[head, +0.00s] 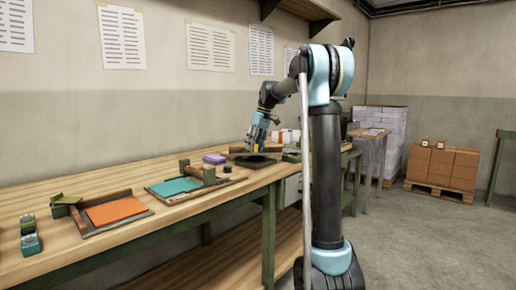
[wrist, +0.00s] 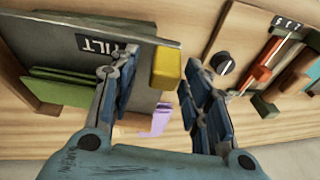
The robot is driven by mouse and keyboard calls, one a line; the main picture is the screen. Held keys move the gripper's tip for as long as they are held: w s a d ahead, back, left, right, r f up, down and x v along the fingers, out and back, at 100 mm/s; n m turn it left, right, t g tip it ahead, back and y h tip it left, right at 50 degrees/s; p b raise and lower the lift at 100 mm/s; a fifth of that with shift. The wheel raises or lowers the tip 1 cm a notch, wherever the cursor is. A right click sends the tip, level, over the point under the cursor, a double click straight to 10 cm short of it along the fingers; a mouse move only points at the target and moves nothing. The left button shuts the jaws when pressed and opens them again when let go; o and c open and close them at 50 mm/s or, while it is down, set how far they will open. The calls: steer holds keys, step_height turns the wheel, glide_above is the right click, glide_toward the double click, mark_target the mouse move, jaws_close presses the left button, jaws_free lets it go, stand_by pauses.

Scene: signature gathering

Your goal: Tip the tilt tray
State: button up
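The tilt tray (wrist: 75,38) is a dark grey plate with a "TILT" label, at the upper left of the wrist view. A yellow block (wrist: 168,67) sits at its right edge and looks like a tab or handle. My gripper (wrist: 162,70) is open, with one finger on each side of the yellow block; I cannot tell whether either finger touches it. In the head view my gripper (head: 258,142) is low over the dark tray (head: 255,162) on the bench. The arm and gripper hide part of that area.
The wooden bench (head: 130,181) holds an orange sheet (head: 115,210), a teal sheet (head: 174,187) and a purple block (head: 214,159). A panel with a black knob (wrist: 222,63) and a red slider (wrist: 262,74) lies right of my gripper in the wrist view.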

steer(key=v, duration=1.2)
steer(key=s+d+f+m+h, duration=0.1)
steer(key=s+d+f, duration=0.15)
steer(key=s, duration=0.35)
steer(key=s+d+f+m, duration=0.1)
steer(key=s+d+f, duration=0.15)
steer(key=s, duration=0.45)
steer(key=s+d+f+m+t+h, duration=0.1)
steer(key=s+d+f+m, duration=0.2)
steer(key=s+f, duration=1.2)
steer(key=s+d+f+m+t+h, duration=0.1)
steer(key=s+d+f+m, duration=0.2)
steer(key=s+f, duration=1.3)
steer(key=shift+s+d+f, duration=0.35)
steer(key=shift+d+f, duration=0.15)
steer(key=shift+d, duration=0.05)
steer(key=shift+s+f, duration=0.2)
steer(key=shift+f, duration=0.1)
steer(key=shift+c, duration=1.2)
steer(key=shift+d, duration=0.15)
